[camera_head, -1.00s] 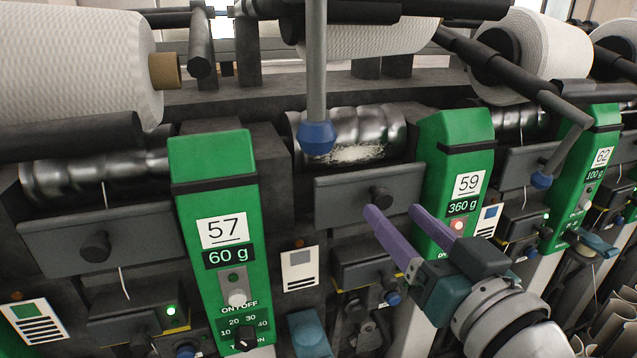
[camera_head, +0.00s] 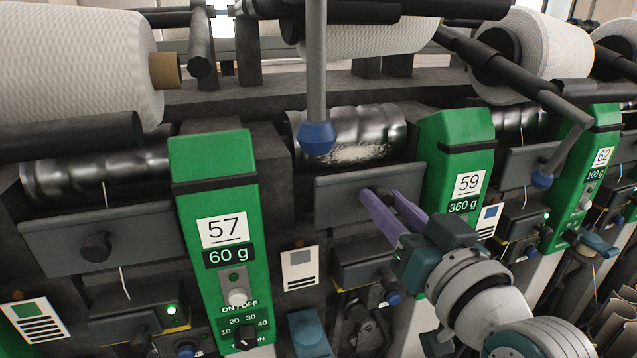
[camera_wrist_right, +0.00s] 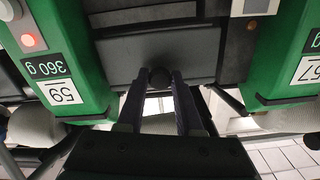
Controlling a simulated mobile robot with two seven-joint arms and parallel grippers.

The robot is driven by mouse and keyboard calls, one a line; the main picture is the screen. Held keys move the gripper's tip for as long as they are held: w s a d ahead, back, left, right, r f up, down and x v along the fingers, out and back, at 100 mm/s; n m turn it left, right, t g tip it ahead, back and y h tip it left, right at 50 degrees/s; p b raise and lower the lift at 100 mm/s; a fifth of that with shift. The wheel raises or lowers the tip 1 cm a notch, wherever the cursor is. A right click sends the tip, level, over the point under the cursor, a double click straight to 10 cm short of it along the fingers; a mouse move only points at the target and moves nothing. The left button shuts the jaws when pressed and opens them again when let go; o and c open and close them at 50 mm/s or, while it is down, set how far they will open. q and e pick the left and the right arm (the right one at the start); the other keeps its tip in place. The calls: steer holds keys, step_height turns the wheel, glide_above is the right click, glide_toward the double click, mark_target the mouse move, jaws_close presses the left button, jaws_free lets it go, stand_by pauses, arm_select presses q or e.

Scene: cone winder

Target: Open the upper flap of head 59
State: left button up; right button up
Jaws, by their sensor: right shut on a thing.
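The upper flap of head 59 (camera_head: 340,198) is a dark grey plate below the metal drum, just left of the green housing labelled 59 (camera_head: 453,160). It looks closed. My right gripper (camera_head: 376,194) has its purple fingers at the flap's round black knob and is shut on it. The right wrist view, which is upside down, shows the knob (camera_wrist_right: 160,77) between the two fingertips, with the flap plate (camera_wrist_right: 205,58) behind it. The knob is mostly hidden by the fingers in the head view. My left gripper is not in view.
White fibre (camera_head: 357,153) lies on the drum (camera_head: 372,128) above the flap. A grey rod with a blue end (camera_head: 317,137) hangs in front of the drum. The green housing of head 57 (camera_head: 213,160) stands to the left.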

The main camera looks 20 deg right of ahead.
jaws_close()
stand_by(0.8)
